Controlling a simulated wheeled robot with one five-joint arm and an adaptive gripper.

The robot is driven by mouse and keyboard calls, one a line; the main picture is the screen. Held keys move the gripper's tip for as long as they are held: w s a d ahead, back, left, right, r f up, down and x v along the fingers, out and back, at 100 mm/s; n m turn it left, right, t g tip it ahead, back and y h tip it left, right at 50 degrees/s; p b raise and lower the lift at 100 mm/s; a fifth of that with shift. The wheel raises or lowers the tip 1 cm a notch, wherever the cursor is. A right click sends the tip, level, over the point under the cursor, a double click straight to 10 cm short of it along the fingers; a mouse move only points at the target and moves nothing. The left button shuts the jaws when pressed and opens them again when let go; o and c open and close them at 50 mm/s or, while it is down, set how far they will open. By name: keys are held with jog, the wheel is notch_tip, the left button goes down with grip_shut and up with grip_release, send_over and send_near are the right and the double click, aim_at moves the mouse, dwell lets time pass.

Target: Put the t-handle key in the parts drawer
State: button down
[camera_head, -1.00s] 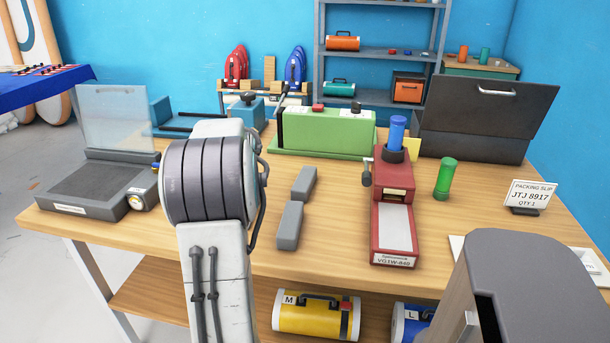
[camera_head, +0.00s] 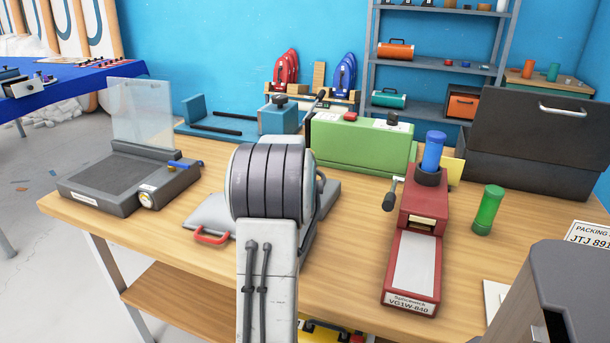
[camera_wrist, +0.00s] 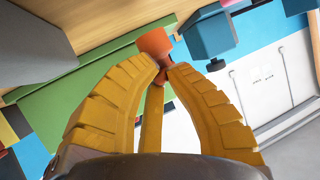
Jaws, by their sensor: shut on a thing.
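My gripper (camera_wrist: 160,68) is shut on an orange piece (camera_wrist: 154,42), seen between its yellow fingers in the wrist view. This looks like the t-handle key; its orange end sticks out past the fingertips, and the rest is mostly hidden by the fingers. In the head view my arm hides the gripper and the held piece. No thing is clearly marked as the parts drawer. A dark box with a raised, silver-handled panel (camera_head: 532,122) stands at the back right.
The wooden bench (camera_head: 345,265) holds a grey device with a clear lid (camera_head: 142,112), a green machine (camera_head: 360,144), a red device with a blue cylinder (camera_head: 414,260) and a green cylinder (camera_head: 487,210). Bare wood shows between my arm and the red device.

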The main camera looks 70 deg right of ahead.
notch_tip(320, 180, down, 4)
jog(key=shift+f+b, duration=0.1)
jog(key=shift+b, duration=1)
jog(key=c, duration=1.3)
grip_release()
jog(key=shift+a, duration=0.1)
